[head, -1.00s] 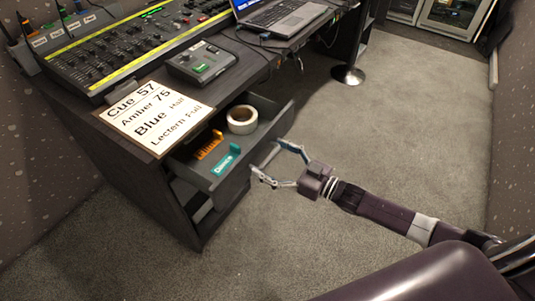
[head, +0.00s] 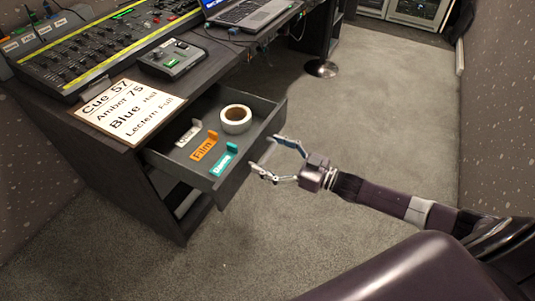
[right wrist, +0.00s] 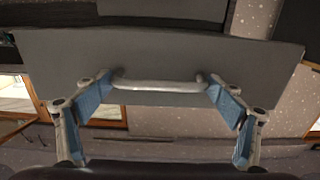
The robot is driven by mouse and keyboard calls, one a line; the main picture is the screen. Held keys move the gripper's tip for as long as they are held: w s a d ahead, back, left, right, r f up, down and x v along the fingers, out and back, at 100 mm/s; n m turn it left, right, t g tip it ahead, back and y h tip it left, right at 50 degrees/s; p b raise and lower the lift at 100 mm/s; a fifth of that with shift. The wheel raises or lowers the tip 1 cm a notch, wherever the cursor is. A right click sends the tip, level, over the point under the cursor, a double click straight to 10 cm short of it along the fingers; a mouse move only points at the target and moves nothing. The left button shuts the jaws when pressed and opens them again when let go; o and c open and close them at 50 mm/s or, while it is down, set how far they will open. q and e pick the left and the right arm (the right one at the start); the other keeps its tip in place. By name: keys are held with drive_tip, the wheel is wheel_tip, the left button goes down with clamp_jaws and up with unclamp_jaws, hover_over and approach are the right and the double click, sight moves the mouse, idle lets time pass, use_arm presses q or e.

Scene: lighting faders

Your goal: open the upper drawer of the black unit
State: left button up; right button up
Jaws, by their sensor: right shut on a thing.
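The black unit (head: 110,180) is on the left in the head view. Its upper drawer (head: 187,177) is pulled well out. Inside lie a white tape roll (head: 236,119), a white tag (head: 187,132), an orange tag (head: 204,147) reading Film and a teal tag (head: 224,160). My right gripper (head: 263,152) is at the drawer's front. In the right wrist view the drawer front (right wrist: 150,50) fills the upper part, with its pale bar handle (right wrist: 160,85) between my blue-padded fingers. My left gripper is not in view.
On the desktop are a lighting console (head: 105,45), a small fader box (head: 172,57), a cue card (head: 128,112) and a laptop (head: 245,12). Below the drawer, the unit's side shows a dark opening. The carpet (head: 375,120) to the right is clear.

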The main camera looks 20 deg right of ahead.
drive_tip(key=o, duration=1.4)
drive_tip(key=shift+w+d+r, duration=0.1)
drive_tip(key=shift+d, duration=0.05)
drive_tip(key=v, duration=1.2)
